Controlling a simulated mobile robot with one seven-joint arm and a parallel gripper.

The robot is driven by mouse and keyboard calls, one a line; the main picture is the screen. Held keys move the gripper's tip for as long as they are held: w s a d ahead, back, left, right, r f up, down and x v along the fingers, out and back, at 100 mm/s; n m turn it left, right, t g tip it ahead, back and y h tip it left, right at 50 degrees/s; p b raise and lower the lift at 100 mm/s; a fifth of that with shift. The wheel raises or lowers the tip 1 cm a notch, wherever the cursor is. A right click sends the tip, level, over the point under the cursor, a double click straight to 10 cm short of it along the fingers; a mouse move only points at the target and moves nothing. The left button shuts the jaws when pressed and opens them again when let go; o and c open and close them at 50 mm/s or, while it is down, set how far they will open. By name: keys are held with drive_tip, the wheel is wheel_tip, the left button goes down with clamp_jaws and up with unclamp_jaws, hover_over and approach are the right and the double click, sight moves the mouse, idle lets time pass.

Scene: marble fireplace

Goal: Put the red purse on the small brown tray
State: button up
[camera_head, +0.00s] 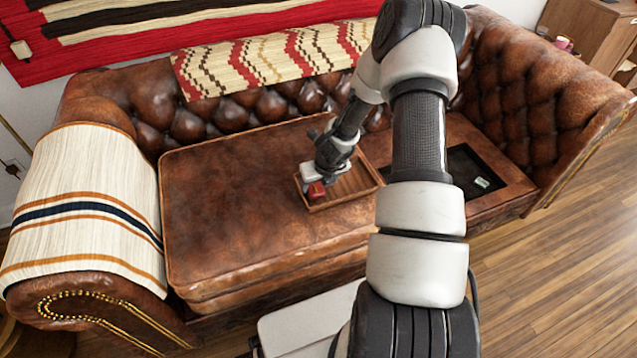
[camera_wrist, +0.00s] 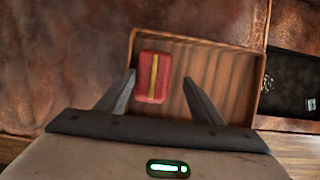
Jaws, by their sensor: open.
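The small brown tray (camera_head: 352,185) lies on the seat of the brown leather sofa, and its wooden floor and raised rim also show in the wrist view (camera_wrist: 225,80). The red purse (camera_head: 316,190) is at the tray's left end; in the wrist view the red purse (camera_wrist: 153,77), with a yellow stripe, lies inside the left rim. My gripper (camera_head: 318,187) is over the tray's left part. In the wrist view my gripper (camera_wrist: 158,78) is open, its fingers apart on both sides of the purse, the left finger nearer to it. I cannot tell whether the fingers touch it.
A dark tray or recess (camera_head: 470,170) with a small pale green item lies right of the brown tray. The sofa's tufted backrest (camera_head: 270,105) rises behind. The leather seat (camera_head: 225,200) to the left is clear. A striped throw (camera_head: 85,205) covers the left armrest.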

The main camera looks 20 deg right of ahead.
drive_tip(key=shift+r, duration=0.15)
drive_tip(key=shift+r, duration=0.25)
drive_tip(key=p+v, duration=0.3)
drive_tip(key=v, duration=0.8)
drive_tip(key=shift+s+r, duration=0.2)
drive_tip(key=shift+r, duration=0.05)
